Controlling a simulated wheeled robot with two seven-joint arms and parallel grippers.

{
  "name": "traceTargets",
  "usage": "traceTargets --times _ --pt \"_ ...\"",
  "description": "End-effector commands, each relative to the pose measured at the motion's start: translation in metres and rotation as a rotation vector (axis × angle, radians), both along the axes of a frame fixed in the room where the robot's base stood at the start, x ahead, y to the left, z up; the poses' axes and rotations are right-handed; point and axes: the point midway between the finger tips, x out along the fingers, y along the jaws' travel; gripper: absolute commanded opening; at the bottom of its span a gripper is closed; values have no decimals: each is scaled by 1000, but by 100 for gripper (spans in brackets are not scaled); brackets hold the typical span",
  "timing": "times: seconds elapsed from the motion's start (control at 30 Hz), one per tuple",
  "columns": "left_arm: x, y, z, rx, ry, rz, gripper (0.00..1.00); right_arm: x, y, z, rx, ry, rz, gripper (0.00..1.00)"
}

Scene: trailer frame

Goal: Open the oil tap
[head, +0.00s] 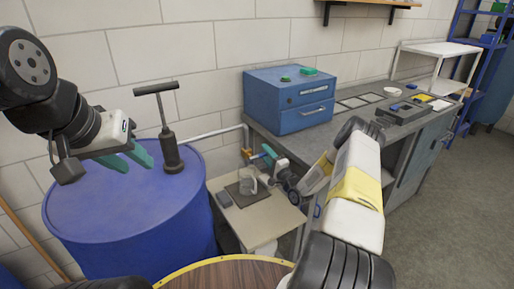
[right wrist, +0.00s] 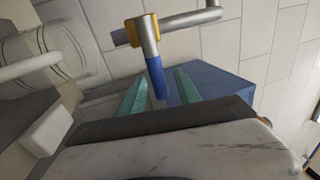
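The oil tap (head: 247,154) is at the end of a grey pipe by the wall. In the right wrist view the tap has a yellow collar (right wrist: 131,32) and a lever with a blue grip (right wrist: 156,78). My right gripper (right wrist: 160,80) is open, with the blue grip between its teal fingers in that view; I cannot tell whether they touch it. In the head view the right gripper (head: 268,156) is beside the tap, above the small table. My left gripper (head: 130,160) is open and empty over the blue drum.
A clear jug (head: 247,181) stands on the small table (head: 255,213) below the tap. The blue drum (head: 130,225) carries a T-handled pump (head: 169,145). A blue drawer box (head: 290,97) sits on the workbench. Free floor (head: 440,210) lies to the right.

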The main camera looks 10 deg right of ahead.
Motion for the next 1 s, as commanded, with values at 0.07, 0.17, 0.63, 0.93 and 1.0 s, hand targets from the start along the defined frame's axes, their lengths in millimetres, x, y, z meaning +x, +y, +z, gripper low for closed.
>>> traceTargets --times 0.07,0.17,0.63,0.93,1.0 --pt "0 0 0 0 0 0 36 0 0 0 0 0 0 32" --pt "0 0 0 0 0 0 36 0 0 0 0 0 0 12" --pt "0 0 0 0 0 0 36 0 0 0 -1 1 1 0" --pt "0 0 0 0 0 0 36 -1 0 0 -1 1 1 0" --pt "0 0 0 0 0 0 36 -1 0 0 -1 1 1 0"
